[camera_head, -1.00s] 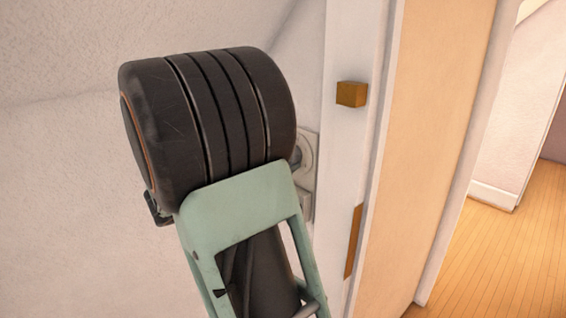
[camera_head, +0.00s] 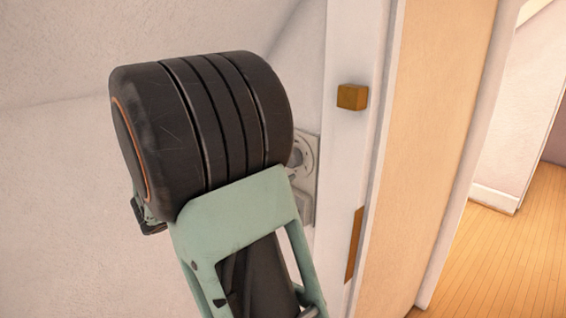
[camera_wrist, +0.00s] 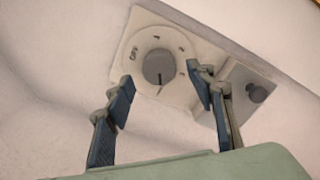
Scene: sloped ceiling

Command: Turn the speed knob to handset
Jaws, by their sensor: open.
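The speed knob (camera_wrist: 159,67) is a round grey dial with a dark pointer line on a pale wall plate (camera_wrist: 205,50). Marks, one reading OFF, ring the dial. My gripper (camera_wrist: 158,86) is open in the wrist view, its blue-padded fingers on the left and right below the knob, with nothing between them. In the wrist view the pointer is toward the lower side of the dial. In the head view the wall plate (camera_head: 308,168) shows only partly to the right of my dark wrist, which hides the gripper's fingers. I cannot tell whether the fingers touch the plate.
In the head view a white door frame (camera_head: 345,150) with a brass-coloured block (camera_head: 352,96) stands close to the right of the plate. Bare wall (camera_head: 60,180) lies to the left.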

